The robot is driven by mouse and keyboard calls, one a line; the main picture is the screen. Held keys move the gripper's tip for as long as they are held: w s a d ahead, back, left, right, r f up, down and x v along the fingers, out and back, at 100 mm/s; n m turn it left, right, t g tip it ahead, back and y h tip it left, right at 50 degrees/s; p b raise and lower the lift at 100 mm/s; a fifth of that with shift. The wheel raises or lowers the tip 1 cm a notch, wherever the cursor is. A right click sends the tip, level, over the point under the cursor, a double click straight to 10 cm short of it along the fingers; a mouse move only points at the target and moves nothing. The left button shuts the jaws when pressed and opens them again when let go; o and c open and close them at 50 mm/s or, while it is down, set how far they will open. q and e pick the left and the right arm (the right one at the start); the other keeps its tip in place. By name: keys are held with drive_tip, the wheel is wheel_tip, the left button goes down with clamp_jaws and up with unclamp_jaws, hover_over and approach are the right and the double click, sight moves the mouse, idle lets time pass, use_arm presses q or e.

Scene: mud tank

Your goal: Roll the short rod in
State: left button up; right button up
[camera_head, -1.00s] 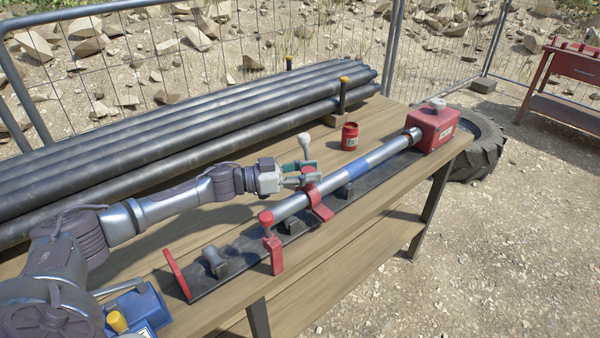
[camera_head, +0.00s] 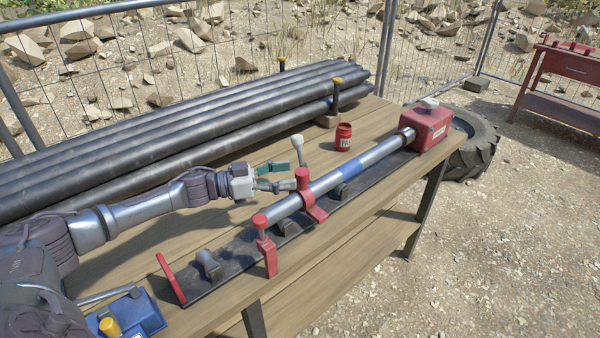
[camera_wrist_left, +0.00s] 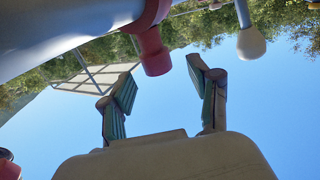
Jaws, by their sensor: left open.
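A silver rod (camera_head: 295,203) with a blue band lies along a black rail on the bench. Its far end meets a red box (camera_head: 427,128). A red clamp (camera_head: 313,208) with a red knob sits over its middle, and another red clamp (camera_head: 267,256) stands at its near end. My left gripper (camera_head: 292,176) is open and empty, just left of the middle clamp's knob and a white-knobbed lever (camera_head: 297,142). My right gripper is out of view.
Several long dark pipes (camera_head: 170,135) lie at the back of the bench. A red can (camera_head: 343,137) stands behind the rod. A red end plate (camera_head: 170,277) rises at the rail's near end. A blue box (camera_head: 135,312) is at the lower left. The bench top is clear at the right front.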

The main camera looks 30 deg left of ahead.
use_arm(q)
drive_tip(key=v, duration=0.7)
drive_tip(key=shift+s, duration=0.1)
